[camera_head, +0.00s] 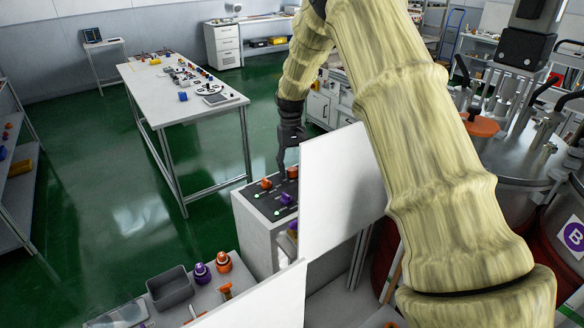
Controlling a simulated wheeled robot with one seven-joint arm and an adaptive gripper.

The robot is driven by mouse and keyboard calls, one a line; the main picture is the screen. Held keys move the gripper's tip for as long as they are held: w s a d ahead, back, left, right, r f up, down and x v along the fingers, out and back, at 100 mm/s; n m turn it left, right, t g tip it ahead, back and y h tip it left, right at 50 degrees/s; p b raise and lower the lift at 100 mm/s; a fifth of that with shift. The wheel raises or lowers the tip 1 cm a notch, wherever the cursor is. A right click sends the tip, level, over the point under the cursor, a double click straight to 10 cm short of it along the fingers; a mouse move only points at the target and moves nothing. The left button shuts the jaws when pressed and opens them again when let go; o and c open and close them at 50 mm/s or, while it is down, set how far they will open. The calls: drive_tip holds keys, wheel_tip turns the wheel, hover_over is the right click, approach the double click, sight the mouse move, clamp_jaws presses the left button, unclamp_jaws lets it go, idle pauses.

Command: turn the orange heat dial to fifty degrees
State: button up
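A dark control panel (259,198) tops a white cabinet (258,238) near the middle of the view. An orange knob (266,183) sits on its left part, and a second orange knob (292,172) sits at its far right corner. I cannot tell which is the heat dial, and no degree marks are readable. A purple knob (286,198) is on the same panel. My gripper (283,170) points down from the arm just above the panel's far side, between the orange knobs in the picture. Its fingers are too small and dark to tell open from shut, and contact is not clear.
A white upright board (342,180) stands right beside the panel, and another (265,300) stands in front. A bench at lower left holds a grey bin (170,287), a purple item (202,272) and an orange item (223,262). The green floor (100,230) at left is open.

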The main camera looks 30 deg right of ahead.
drive_tip(key=shift+r, duration=0.1)
wheel_tip(320, 180, up, 12)
drive_tip(key=w, duration=0.2)
drive_tip(key=shift+d+f, duration=0.25)
drive_tip(key=shift+d, duration=0.05)
drive_tip(key=shift+f, duration=0.1)
idle(0.4)
